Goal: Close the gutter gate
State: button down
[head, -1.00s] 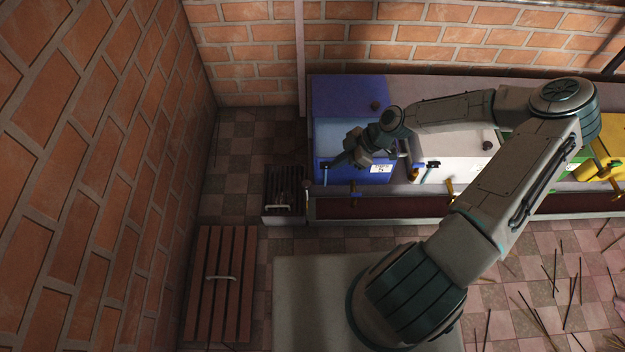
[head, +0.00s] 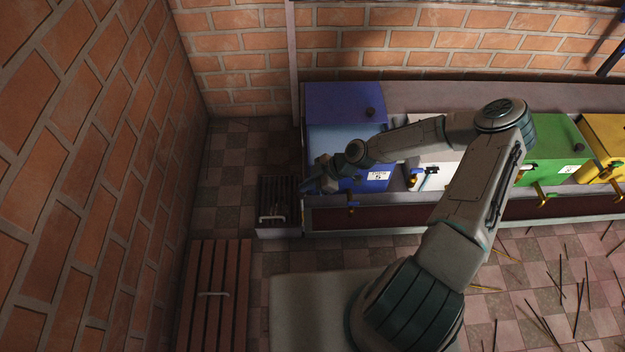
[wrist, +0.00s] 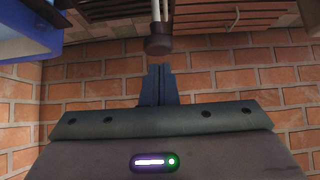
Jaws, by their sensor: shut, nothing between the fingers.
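A small dark slatted grate (head: 280,196) with a pale handle (head: 272,218) sits at the left end of the trough, beside the blue extruder (head: 345,135). I cannot tell for sure which part is the gutter gate. My gripper (head: 308,187) is shut and empty at the lower left corner of the blue extruder, just right of the grate. In the wrist view, my gripper's closed blue fingers (wrist: 160,84) point at a dark brown block (wrist: 158,45) on pale rods. A small gap seems to separate them. My forearm hides part of the extruder's front.
A larger slatted wooden panel (head: 215,300) with a handle lies at front left. Brick walls (head: 80,130) stand left and behind. White, green (head: 553,135) and yellow extruders line the bench to the right. Thin sticks litter the floor at right.

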jog(key=shift+f, duration=0.55)
notch_tip(320, 180, down, 5)
jog(key=b, duration=0.3)
jog(key=shift+r, duration=0.1)
jog(key=shift+s, duration=0.1)
jog(key=d+r+p, duration=0.5)
jog(key=d+r, duration=0.2)
jog(key=r, duration=0.4)
jog(key=shift+r, duration=0.4)
